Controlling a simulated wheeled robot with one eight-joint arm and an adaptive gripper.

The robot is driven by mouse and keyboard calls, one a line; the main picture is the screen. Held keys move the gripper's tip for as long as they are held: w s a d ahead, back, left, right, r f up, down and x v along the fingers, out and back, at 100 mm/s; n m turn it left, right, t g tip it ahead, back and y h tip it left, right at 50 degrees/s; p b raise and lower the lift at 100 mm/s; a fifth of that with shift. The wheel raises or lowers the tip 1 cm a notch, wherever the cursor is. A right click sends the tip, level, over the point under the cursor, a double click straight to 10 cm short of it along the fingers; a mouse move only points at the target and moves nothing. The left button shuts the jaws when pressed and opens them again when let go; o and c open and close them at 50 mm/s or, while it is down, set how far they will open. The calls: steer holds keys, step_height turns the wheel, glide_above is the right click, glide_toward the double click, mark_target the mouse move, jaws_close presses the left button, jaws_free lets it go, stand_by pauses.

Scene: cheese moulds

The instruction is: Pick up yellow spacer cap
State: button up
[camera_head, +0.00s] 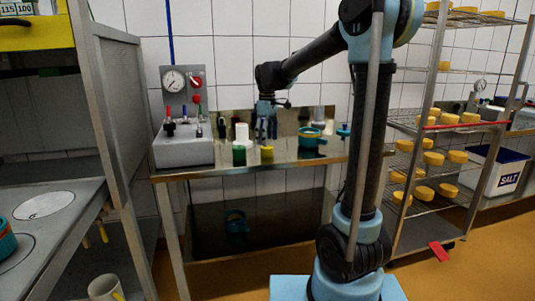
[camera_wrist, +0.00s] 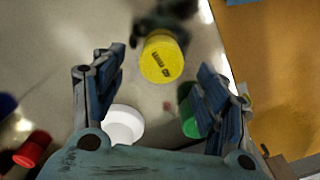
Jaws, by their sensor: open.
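The yellow spacer cap (camera_head: 267,153) stands near the front edge of the steel table (camera_head: 295,157). In the wrist view the yellow cap (camera_wrist: 161,58) is round, with dark lettering on it. It shows between and just beyond the fingertips. My gripper (camera_head: 265,133) points down over the table, behind and above the cap in the head view. In the wrist view my gripper (camera_wrist: 160,72) has its fingers spread wide with nothing held. Whether a finger touches the cap cannot be told.
A green item (camera_head: 239,156) and a white item (camera_head: 242,133) stand left of the cap. A teal mould (camera_head: 309,138) is to the right. A grey gauge box (camera_head: 184,145) stands at the table's left end. A rack post (camera_head: 418,150) rises at the right.

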mark_target(267, 151)
steer(key=shift+f, duration=2.4)
steer(key=c, duration=1.1)
